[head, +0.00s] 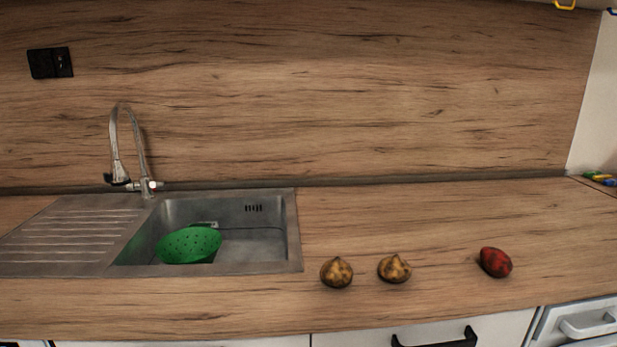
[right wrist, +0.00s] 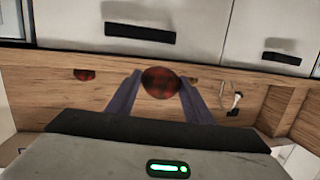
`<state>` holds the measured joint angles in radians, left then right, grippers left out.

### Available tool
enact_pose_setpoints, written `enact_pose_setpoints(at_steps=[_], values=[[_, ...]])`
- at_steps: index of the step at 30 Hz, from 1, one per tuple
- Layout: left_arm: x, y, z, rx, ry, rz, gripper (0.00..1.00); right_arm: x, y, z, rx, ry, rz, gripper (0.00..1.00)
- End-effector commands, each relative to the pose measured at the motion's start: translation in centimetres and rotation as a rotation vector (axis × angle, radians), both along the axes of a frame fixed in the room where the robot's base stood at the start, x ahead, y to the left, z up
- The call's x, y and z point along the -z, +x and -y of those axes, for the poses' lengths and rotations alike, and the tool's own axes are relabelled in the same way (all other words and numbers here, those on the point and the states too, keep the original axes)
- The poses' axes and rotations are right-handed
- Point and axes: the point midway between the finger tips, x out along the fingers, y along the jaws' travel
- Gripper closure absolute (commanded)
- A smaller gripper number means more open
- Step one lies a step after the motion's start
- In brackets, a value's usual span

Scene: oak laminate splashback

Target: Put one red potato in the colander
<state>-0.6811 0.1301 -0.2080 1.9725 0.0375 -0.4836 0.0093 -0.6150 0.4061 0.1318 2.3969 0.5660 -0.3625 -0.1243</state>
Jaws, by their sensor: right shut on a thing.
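In the right wrist view my right gripper (right wrist: 160,78) is shut on a dark red potato (right wrist: 161,84), with one finger on each side of it. Neither this gripper nor the held potato shows in the head view. Another red potato (head: 495,262) lies on the worktop at the right; a red potato also shows at the left of the right wrist view (right wrist: 84,74). The green colander (head: 190,246) sits in the sink basin, and no potato is visible in it. My left gripper is in neither view.
Two brown onion-like items (head: 336,272) (head: 394,269) lie on the worktop right of the sink (head: 296,235). A tall tap (head: 139,150) stands behind the sink. Drawers with handles (head: 435,340) are below the front edge.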

Motion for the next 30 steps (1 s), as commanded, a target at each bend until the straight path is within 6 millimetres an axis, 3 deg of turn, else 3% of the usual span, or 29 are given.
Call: enact_pose_setpoints(at_steps=[3,10,21,30], values=[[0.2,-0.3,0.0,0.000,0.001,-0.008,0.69,0.8,-1.6,-2.0,0.070,0.013,0.004,0.79],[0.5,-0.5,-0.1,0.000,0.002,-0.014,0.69,0.3,-3.4,-4.0,0.195,-0.001,0.015,0.79],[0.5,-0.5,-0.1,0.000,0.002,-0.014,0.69,-0.5,-4.0,-4.4,0.266,-0.024,0.020,0.79],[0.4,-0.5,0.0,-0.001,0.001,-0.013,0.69,0.5,-3.0,-3.6,0.163,-0.021,0.019,0.79]])
